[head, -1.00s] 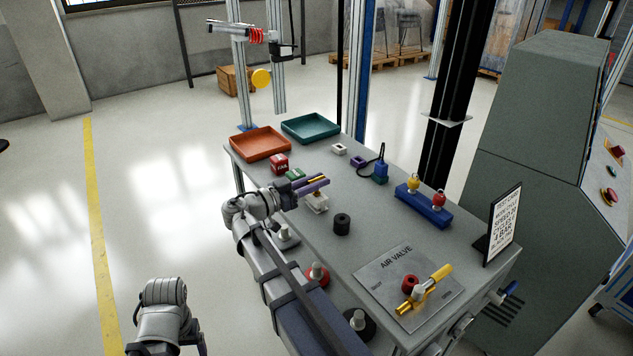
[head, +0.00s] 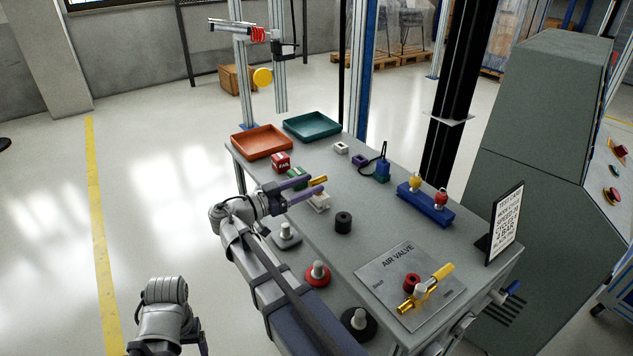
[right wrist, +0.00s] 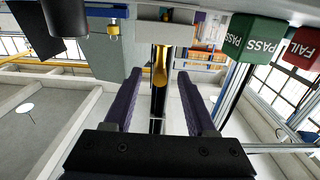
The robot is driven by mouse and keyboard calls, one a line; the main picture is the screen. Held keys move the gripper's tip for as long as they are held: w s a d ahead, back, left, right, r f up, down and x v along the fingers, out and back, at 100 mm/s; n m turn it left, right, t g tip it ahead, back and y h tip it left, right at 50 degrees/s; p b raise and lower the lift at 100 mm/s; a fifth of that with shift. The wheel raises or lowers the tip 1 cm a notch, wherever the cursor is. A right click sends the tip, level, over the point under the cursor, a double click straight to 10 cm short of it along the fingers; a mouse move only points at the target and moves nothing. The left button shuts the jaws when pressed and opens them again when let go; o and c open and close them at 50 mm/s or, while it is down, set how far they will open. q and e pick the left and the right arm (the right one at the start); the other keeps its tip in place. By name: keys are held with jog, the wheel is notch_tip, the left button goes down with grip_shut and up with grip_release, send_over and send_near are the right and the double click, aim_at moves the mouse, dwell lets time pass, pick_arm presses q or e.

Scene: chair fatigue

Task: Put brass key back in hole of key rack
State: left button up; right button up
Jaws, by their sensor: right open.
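The brass key (head: 319,180) shows as a short gold piece just beyond my right gripper's fingertips.
A green PASS block (head: 297,177) and a red FAIL block (head: 281,162) stand close behind the gripper. A black cylinder (head: 343,223) is nearby to the right. A blue bar (head: 425,207) holds yellow and red padlock-like pieces. Orange (head: 262,139) and teal trays are at the back.

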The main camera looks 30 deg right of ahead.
aim_at(310, 184)
jog(key=shift+s+a, duration=0.2)
jog(key=shift+a, duration=2)
jog(key=s+a+n+y+p, duration=0.8)
jog(key=a+n+p, duration=0.2)
jog(key=a+p, duration=0.1)
jog(key=s+a+n+g+y+p, duration=0.1)
jog(key=s+a+n+y+p, duration=0.7)
jog(key=a+n+p, duration=0.3)
jog(key=shift+a+y, duration=0.4)
